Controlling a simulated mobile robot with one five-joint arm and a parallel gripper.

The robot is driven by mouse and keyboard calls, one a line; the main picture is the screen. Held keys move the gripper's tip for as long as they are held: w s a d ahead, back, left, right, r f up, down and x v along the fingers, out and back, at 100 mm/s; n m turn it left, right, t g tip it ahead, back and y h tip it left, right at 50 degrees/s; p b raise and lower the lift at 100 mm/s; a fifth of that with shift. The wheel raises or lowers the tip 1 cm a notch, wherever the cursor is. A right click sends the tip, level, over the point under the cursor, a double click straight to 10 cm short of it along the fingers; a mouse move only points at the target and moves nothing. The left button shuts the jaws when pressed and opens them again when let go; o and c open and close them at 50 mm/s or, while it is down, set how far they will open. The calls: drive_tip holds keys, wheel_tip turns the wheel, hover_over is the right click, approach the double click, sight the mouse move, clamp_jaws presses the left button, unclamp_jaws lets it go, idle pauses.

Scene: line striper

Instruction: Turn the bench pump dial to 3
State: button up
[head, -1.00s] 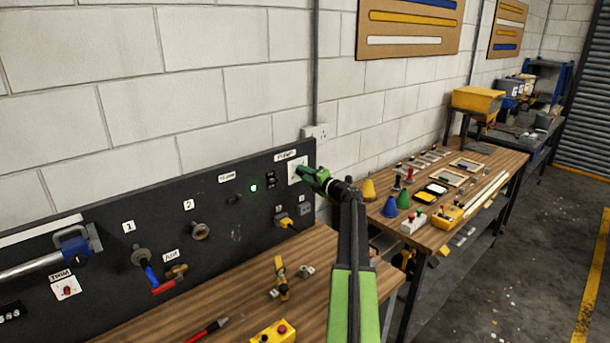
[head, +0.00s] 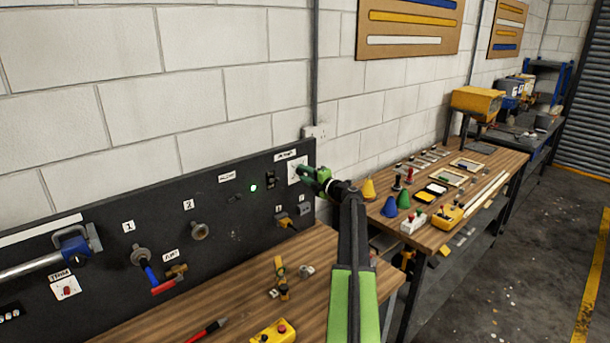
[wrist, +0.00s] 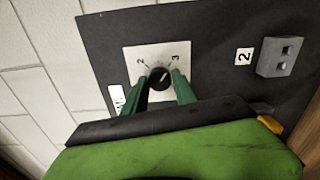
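The pump dial is a black round knob (wrist: 160,78) on a white plate (wrist: 143,54), with the numbers 2 and 3 at the plate's edge in the wrist view. Its light mark points up and right, roughly toward the 3. My gripper (wrist: 160,82) has its two green fingers on either side of the knob, close against it; it looks shut on the knob. In the head view the plate (head: 293,174) is at the upper right end of the black panel, and my green gripper (head: 306,172) reaches it and hides the knob.
The black panel (head: 100,270) carries a green light (head: 253,188), switches, sockets (head: 305,209), valves and a blue-handled tool (head: 75,245). A wooden bench (head: 235,290) below holds small fittings and a yellow button box (head: 273,333). A second bench with cones stands at right.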

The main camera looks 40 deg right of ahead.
drive_tip(key=o, duration=0.3)
drive_tip(key=s, duration=1.1)
drive_tip(key=s+a, duration=0.1)
drive_tip(key=s, duration=0.5)
drive_tip(key=shift+s+a, duration=0.1)
drive_tip(key=shift+s, duration=0.1)
